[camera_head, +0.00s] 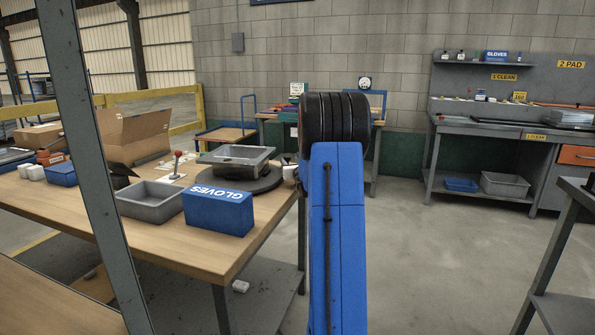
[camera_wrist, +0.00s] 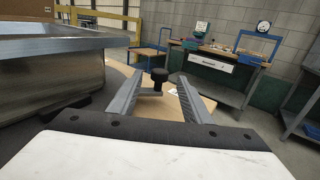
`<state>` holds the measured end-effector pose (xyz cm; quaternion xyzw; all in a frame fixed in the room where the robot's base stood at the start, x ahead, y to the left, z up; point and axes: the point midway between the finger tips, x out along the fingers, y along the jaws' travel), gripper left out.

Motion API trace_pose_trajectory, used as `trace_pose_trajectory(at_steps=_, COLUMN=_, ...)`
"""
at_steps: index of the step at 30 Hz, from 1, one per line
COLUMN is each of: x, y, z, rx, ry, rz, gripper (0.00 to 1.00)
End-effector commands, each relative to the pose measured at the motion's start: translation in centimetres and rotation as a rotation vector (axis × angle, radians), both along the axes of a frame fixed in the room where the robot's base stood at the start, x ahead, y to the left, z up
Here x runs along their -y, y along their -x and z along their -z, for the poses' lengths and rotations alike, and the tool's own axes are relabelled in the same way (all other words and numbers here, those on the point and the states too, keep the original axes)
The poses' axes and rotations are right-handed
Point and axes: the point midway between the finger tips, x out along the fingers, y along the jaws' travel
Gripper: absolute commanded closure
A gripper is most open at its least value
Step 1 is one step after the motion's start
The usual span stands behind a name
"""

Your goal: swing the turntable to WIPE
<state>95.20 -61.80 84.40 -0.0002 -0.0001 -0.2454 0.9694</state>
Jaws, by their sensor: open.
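The turntable (camera_head: 265,182) is a dark round disc on the right end of the wooden table. A grey metal tray (camera_head: 237,151) sits on it; the tray fills the left of the wrist view (camera_wrist: 65,75). My gripper (camera_wrist: 160,77) is open, its two grey fingers spread and pointing forward, to the right of the tray. A black knob (camera_wrist: 159,74) shows between the fingertips, and the fingers do not appear to close on it. In the head view my blue arm hides most of the gripper. No WIPE mark is readable in either view.
A blue GLOVES box (camera_head: 218,211) and a grey bin (camera_head: 150,202) stand in front of the turntable. A red-topped lever (camera_head: 177,166) and an open cardboard box (camera_head: 135,135) are farther left. Benches line the back wall. Floor right of my arm is clear.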

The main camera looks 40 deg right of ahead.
Motion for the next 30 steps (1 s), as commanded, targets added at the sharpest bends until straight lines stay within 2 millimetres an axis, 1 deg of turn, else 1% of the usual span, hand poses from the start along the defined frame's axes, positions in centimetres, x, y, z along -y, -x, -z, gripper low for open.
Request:
trace_pose_trajectory(at_steps=1, x=-0.5, y=1.0, z=-0.1, rx=0.000, ry=0.000, rz=0.002, gripper=0.56)
trace_pose_trajectory(at_steps=6, x=-2.1, y=4.0, z=0.0, rx=0.000, ry=-0.001, rz=0.002, gripper=0.56)
trace_pose_trajectory(at_steps=12, x=-3.8, y=7.2, z=-0.1, rx=0.000, ry=0.000, rz=0.002, gripper=0.56)
trace_pose_trajectory(at_steps=15, x=-4.5, y=8.4, z=-0.1, rx=0.001, ry=0.000, rz=0.002, gripper=0.56)
trace_pose_trajectory(at_steps=21, x=-5.2, y=9.7, z=0.0, rx=0.001, ry=0.000, rz=0.001, gripper=0.56)
trace_pose_trajectory(at_steps=30, x=-5.3, y=9.8, z=0.0, rx=0.001, ry=0.000, rz=0.001, gripper=0.56)
